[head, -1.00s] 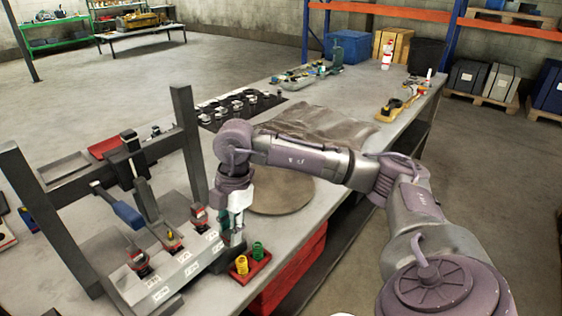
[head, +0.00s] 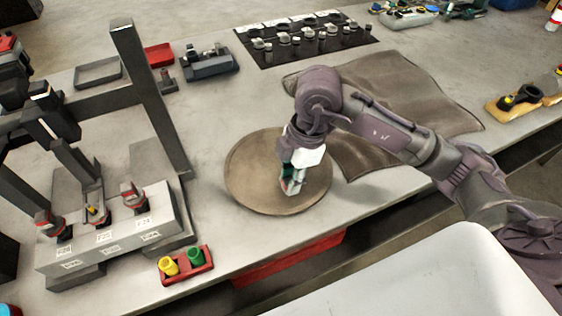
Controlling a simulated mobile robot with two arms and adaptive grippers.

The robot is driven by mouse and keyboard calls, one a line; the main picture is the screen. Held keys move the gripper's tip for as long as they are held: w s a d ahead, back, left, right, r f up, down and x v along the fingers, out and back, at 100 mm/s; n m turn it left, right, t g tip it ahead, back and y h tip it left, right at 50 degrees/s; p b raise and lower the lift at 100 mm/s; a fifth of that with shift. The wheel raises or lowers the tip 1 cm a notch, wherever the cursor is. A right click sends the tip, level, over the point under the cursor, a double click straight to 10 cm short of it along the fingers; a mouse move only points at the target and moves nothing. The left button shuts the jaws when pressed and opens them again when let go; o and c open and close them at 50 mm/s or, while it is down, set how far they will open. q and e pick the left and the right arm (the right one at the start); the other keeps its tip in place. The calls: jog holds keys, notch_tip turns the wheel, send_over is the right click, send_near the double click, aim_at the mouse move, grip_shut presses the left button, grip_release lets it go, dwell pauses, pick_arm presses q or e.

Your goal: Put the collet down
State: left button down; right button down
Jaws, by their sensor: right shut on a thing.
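My right gripper (head: 292,182) points down over the round brown disc (head: 255,165) on the bench. I cannot tell whether the collet touches the disc. Several similar red-and-grey pieces stand upright on the labelled grey block (head: 110,240) at the left. My left gripper is not in view.
A red tray (head: 200,274) with a yellow and a green piece lies near the front edge. A dark frame post (head: 148,95) stands left. A black mat (head: 262,57) with several parts lies behind. The disc's left side is clear.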

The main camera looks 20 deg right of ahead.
jog(key=p, duration=0.3)
send_over(267, 180)
jog(key=f, duration=0.6)
jog(key=shift+s+d+f, duration=0.2)
jog(key=shift+d, duration=0.1)
jog(key=shift+w+f, duration=0.2)
notch_tip(267, 180, down, 4)
jog(key=shift+r+p, duration=0.1)
jog(key=shift+p, duration=0.55)
jog(key=shift+d, duration=0.1)
jog(key=shift+f, duration=0.25)
jog(key=shift+f, duration=0.1)
jog(key=c, duration=1)
grip_release()
